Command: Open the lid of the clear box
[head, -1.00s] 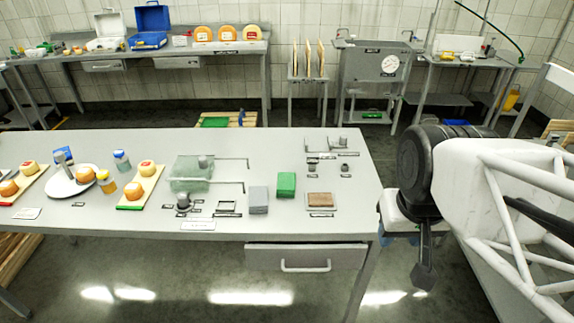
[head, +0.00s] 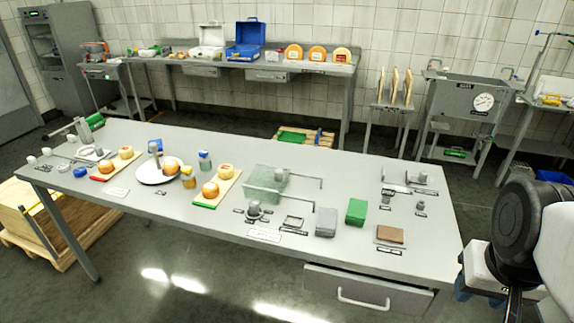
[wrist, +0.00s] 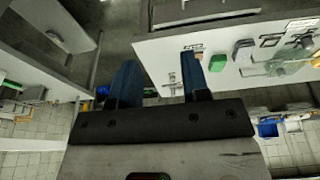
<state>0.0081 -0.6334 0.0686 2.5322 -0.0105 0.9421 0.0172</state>
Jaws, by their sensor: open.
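The clear box (head: 258,190) is a greenish see-through box on the grey table, right of the middle, with a small grey knob on top. Its lid appears closed. Thin metal rails lie beside it. In the wrist view the clear box (wrist: 290,68) shows small at the right edge. My gripper (wrist: 159,62) is open, with two dark blue fingers apart and nothing between them. It is off the table's right end, well away from the box.
A grey block (head: 326,222), a green block (head: 356,211) and a brown pad (head: 390,234) lie right of the box. Left of it are a board (head: 226,190) with cheeses, small jars and a white plate (head: 150,179). The table's right front corner is clear.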

